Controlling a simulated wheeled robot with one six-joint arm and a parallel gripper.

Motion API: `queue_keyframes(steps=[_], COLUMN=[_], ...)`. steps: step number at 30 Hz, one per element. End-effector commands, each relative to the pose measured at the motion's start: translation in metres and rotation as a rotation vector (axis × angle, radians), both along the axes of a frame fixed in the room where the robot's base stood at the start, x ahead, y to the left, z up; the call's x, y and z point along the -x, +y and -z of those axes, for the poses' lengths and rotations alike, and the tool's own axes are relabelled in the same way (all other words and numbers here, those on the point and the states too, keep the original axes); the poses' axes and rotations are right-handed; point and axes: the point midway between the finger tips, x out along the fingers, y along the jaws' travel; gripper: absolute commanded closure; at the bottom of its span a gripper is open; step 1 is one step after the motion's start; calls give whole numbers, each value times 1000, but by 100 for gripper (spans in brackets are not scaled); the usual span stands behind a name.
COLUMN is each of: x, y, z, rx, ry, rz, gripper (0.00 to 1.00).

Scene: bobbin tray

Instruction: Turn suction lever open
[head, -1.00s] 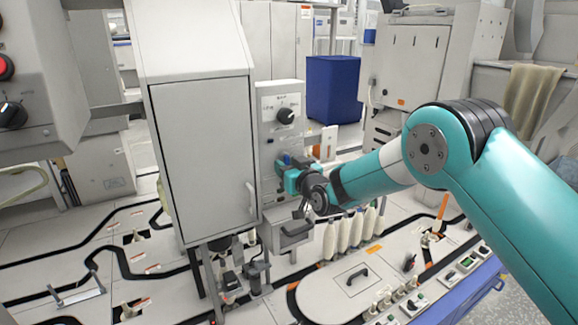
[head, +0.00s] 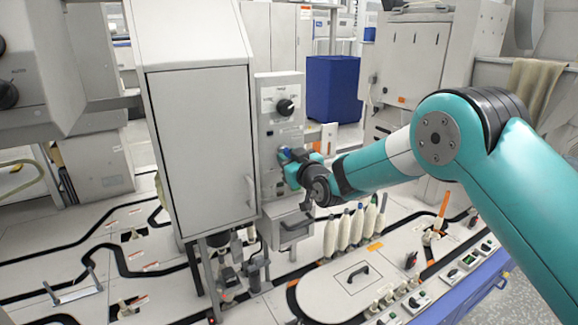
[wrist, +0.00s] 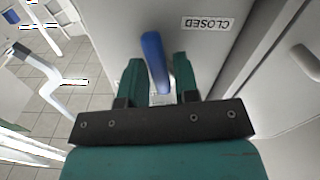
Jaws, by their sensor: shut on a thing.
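The suction lever has a blue handle (wrist: 154,58), which stands between the two green fingers of my gripper (wrist: 158,82) in the wrist view. My gripper is shut on it. A label reading CLOSED (wrist: 208,23) is on the panel above and right of the lever, upside down in this view. In the head view, my gripper (head: 287,160) is at the front of the grey control panel (head: 268,135), and a bit of blue shows at its tip. The lever's base is mostly hidden by the gripper.
A tall grey cabinet (head: 200,150) with a handle stands directly left of the panel. A black knob (head: 285,107) is on the panel above the gripper. A grey drawer box (head: 288,226) and several white bobbins (head: 343,232) are below. A blue bin (head: 333,88) stands behind.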

Motion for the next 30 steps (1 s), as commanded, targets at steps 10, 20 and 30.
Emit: queue_keyframes(steps=[10, 20, 30], x=[-4, -6, -7], y=[-5, -9, -11], z=[3, -1, -6], rx=[266, 526, 793], ry=[-186, -361, -539], rz=[4, 5, 4], gripper=[95, 95, 95])
